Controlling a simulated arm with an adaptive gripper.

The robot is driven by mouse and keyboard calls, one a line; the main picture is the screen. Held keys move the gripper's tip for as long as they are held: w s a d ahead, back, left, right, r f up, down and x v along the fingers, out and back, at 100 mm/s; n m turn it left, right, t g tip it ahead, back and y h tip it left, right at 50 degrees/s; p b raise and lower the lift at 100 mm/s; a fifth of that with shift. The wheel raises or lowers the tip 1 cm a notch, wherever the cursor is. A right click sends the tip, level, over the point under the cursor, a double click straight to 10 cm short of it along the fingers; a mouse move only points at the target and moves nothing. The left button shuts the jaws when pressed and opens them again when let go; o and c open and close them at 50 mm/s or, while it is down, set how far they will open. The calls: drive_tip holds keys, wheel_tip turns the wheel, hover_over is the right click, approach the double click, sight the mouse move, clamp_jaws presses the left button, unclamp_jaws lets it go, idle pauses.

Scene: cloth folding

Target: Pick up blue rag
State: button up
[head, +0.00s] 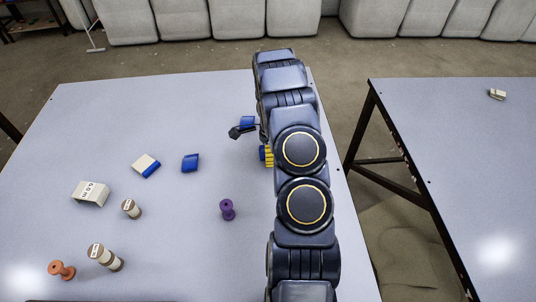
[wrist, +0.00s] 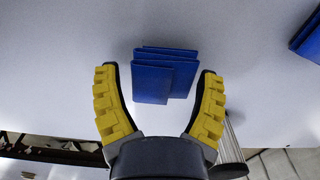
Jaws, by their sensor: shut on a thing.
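A folded blue rag (wrist: 152,82) lies between the two yellow-padded fingers of my gripper (wrist: 160,72) in the wrist view. The right finger is against or very near its right side; the left finger looks slightly apart from it. In the head view, my gripper (head: 254,140) is at the table's right part, mostly hidden behind my arm, and a bit of blue (head: 247,121) shows beside it. Another blue folded piece (head: 190,162) lies to the left on the table, and a blue piece (wrist: 309,38) shows at the wrist view's right edge.
On the white table (head: 75,125) stand a purple spool (head: 227,210), a white-and-blue block (head: 146,165), a white box (head: 90,194), tan spools (head: 131,208) and an orange spool (head: 61,270). A second table (head: 450,140) is across a gap to the right.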

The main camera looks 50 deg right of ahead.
drive_tip(key=s+a+r, duration=0.9)
drive_tip(key=a+r, duration=0.1)
drive_tip(key=r, duration=0.1)
drive_tip(key=shift+s+r, duration=0.2)
drive_tip(key=shift+s, duration=0.2)
drive_tip(key=shift+a, duration=0.1)
